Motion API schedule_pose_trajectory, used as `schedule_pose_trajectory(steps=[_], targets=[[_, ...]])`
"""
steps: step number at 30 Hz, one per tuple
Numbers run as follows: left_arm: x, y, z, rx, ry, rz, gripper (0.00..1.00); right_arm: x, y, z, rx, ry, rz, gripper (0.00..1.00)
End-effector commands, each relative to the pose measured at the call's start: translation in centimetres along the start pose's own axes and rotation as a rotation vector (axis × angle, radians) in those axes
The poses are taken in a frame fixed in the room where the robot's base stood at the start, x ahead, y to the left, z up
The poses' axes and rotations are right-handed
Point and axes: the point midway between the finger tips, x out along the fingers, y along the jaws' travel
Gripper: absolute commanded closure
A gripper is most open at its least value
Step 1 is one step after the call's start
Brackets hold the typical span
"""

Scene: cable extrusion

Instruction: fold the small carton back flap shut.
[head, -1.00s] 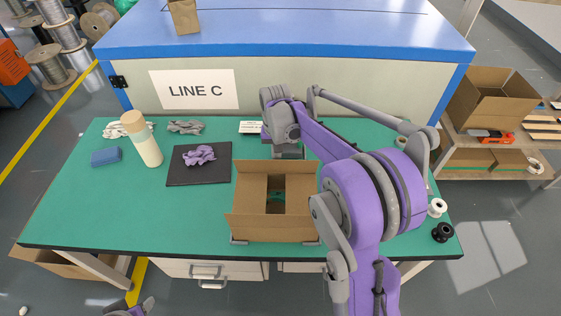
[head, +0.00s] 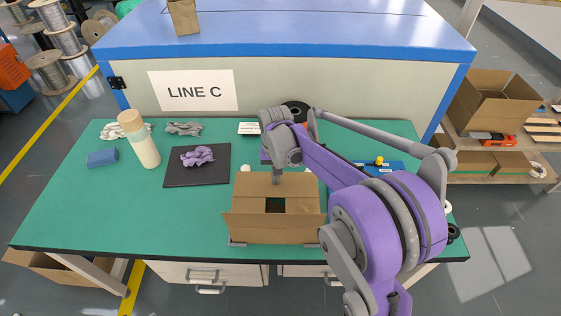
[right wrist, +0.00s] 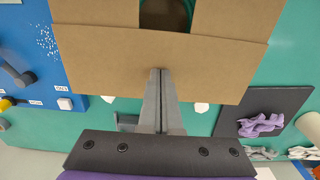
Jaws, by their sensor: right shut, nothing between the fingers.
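The small brown carton (head: 275,228) stands at the front middle of the green table. Its side flaps lie inward, and its back flap (head: 247,184) is swung inward over their rear part, leaving a small opening in the middle. Its front flap slopes outward toward me. My right gripper (head: 277,180) is shut and empty, pointing down at the back flap. In the right wrist view, the shut fingertips (right wrist: 160,72) are over the middle of the back flap (right wrist: 95,62), seemingly against it. Whether it lies fully flat is hard to tell. My left gripper is not in view.
A black mat (head: 180,176) with a purple cloth (head: 197,156) lies left of the carton. A cream bottle (head: 140,142) and blue block (head: 102,158) stand farther left. A blue board (head: 385,167) and black spool (head: 296,112) are behind my right arm.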

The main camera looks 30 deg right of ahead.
Motion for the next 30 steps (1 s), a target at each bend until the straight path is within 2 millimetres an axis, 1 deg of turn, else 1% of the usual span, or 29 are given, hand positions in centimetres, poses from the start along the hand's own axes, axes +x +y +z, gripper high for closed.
schedule_pose_trajectory(steps=[1, 5, 7, 11, 24, 27, 30], targets=[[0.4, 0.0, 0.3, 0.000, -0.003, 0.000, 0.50, 1.6, -0.2, 0.8, -0.003, -0.017, -0.002, 1.00], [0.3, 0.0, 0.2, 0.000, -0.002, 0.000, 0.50, 1.3, -0.2, 0.8, -0.004, -0.017, -0.003, 1.00], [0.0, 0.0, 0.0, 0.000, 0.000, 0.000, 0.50, 0.8, -0.2, 0.8, -0.004, -0.017, -0.004, 1.00], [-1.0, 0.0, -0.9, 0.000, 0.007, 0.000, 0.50, -1.0, -0.3, 0.8, -0.005, -0.017, -0.004, 1.00], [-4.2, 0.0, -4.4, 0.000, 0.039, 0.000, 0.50, -7.8, -0.1, 0.4, -0.002, -0.008, -0.003, 1.00], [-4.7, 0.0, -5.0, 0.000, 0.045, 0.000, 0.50, -8.9, -0.1, 0.4, -0.002, -0.008, -0.002, 1.00], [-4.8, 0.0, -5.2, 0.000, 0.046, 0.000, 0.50, -9.2, 0.0, 0.5, -0.002, -0.009, -0.001, 1.00]])
